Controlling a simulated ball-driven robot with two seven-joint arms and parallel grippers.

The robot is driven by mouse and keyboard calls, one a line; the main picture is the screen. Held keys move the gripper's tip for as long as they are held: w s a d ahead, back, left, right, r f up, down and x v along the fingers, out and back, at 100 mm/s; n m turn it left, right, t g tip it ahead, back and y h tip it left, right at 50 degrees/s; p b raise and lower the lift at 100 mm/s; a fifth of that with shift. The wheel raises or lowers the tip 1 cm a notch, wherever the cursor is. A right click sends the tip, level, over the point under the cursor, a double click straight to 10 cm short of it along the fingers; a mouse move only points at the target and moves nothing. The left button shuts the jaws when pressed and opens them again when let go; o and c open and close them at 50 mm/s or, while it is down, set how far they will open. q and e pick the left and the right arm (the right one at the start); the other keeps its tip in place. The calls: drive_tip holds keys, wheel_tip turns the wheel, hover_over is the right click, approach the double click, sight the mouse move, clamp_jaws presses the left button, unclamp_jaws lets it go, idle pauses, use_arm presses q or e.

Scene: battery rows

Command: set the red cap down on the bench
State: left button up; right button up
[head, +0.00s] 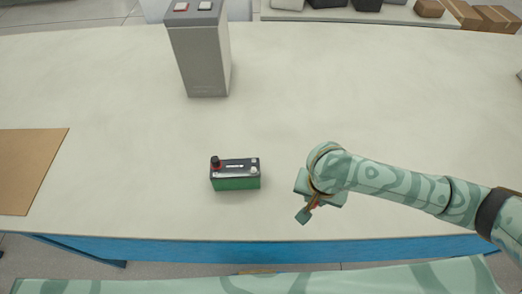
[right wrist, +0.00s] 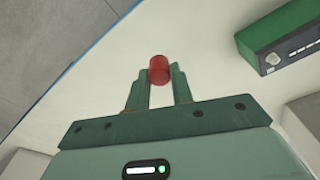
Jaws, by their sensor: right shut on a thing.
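The red cap (right wrist: 158,69) is between the fingertips of my right gripper (right wrist: 159,82) in the right wrist view. In the head view my right gripper (head: 309,211) is over the near part of the bench (head: 400,110), and only a bit of red shows between its fingers. The gripper is shut on the cap. I cannot tell how far the cap is from the bench surface. My left gripper is not in view.
A green and black battery (head: 235,182) with a black cap (head: 215,162) on one terminal stands left of my right gripper. A tall grey unit (head: 200,55) stands behind. A brown mat (head: 28,165) lies at the left. The bench around the gripper is clear.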

drive_tip(key=shift+m, duration=0.3)
drive_tip(key=w+d+f+b, duration=0.2)
drive_tip(key=w+f+b, duration=0.1)
drive_tip(key=w, duration=0.1)
drive_tip(key=w+d+f+b, duration=0.2)
drive_tip(key=w+f+b, duration=0.1)
drive_tip(key=w, duration=0.1)
drive_tip(key=w+d+f+b, duration=0.2)
drive_tip(key=w+f+b, duration=0.1)
drive_tip(key=w, duration=0.1)
drive_tip(key=shift+w+d, duration=0.2)
drive_tip(key=shift+w, duration=0.15)
drive_tip(key=shift+w+d+f, duration=0.1)
drive_tip(key=shift+w+f, duration=0.05)
drive_tip(key=shift+w, duration=0.05)
drive_tip(key=shift+w+d+f+b, duration=0.1)
drive_tip(key=shift+w+f+b, duration=0.15)
drive_tip(key=shift+b, duration=0.2)
wheel_tip(320, 180, down, 4)
drive_tip(key=shift+w+d+r+b, duration=0.15)
drive_tip(key=shift+r+b, duration=0.1)
drive_tip(key=shift+b, duration=0.8)
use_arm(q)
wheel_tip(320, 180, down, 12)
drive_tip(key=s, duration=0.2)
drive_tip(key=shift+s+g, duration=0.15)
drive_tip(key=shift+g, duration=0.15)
use_arm(e)
drive_tip(key=shift+r, duration=0.15)
